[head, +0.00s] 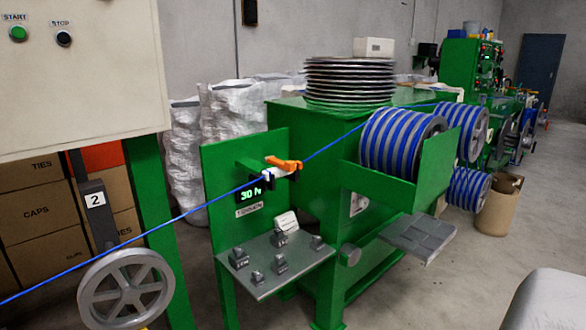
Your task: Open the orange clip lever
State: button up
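The orange clip lever (284,164) sits on top of a white clip body (277,173) on the front of a green machine panel. The lever lies roughly level, tilted slightly, and the gap between it and the clip body is too small to judge. The blue cable (180,218) runs from the lower left up through the clip and on to the upper right. A small display (250,195) reading about "310" is just below the clip. My gripper is not in view; a pale rounded shape at the lower right cannot be identified.
Blue-striped spools (393,140) stand right of the clip. A grey shelf (275,262) with several small blocks juts out below it. A grey wheel (126,290) and a control box (75,75) are at left.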

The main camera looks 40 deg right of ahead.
aim_at(291, 166)
jog(key=z, duration=1.65)
jog(key=i+j+z, duration=0.1)
jog(key=i+j, duration=0.25)
jog(key=i, duration=0.15)
